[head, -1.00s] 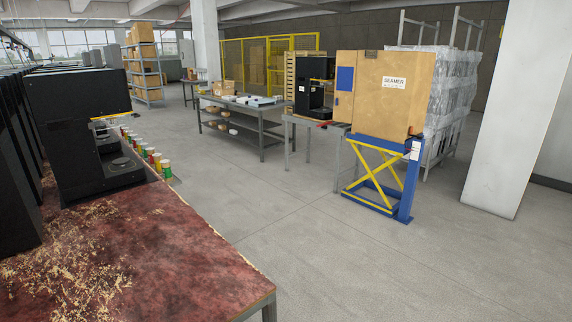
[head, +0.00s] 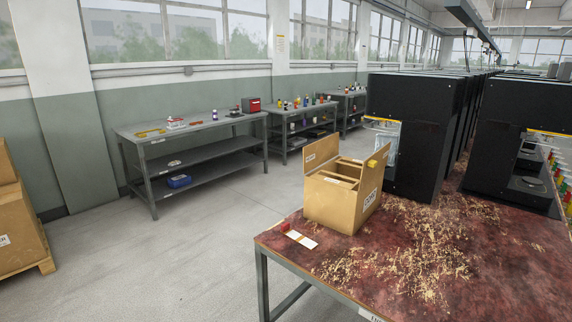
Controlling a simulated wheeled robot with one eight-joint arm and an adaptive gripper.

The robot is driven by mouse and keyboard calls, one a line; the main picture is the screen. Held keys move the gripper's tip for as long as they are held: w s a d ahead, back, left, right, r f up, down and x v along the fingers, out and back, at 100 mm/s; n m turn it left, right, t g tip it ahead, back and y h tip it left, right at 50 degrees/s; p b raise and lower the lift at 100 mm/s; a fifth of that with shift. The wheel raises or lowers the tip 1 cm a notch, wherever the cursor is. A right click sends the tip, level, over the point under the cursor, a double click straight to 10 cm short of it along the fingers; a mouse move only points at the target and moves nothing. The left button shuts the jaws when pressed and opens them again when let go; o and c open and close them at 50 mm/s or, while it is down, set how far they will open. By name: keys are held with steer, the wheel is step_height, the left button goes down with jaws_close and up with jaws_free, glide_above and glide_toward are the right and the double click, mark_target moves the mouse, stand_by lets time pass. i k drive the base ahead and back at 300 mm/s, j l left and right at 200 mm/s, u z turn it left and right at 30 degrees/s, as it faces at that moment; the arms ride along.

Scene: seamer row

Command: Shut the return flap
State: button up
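An open cardboard box (head: 333,207) stands near the front left corner of the red-topped worn table (head: 450,262). One flap (head: 321,152) stands up at its back left, with a small white label. Dividers show inside the box top. I cannot tell from the lettering which flap is the return flap. My gripper is not in view.
Black machines (head: 410,135) stand close behind and right of the box. A white card (head: 301,239) lies by the table edge, and shavings cover the top. Grey workbenches (head: 190,128) line the window wall. Boxes on a pallet (head: 22,225) stand far left. The floor between is clear.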

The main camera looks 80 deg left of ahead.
mark_target(373, 164)
steer(key=u, duration=2)
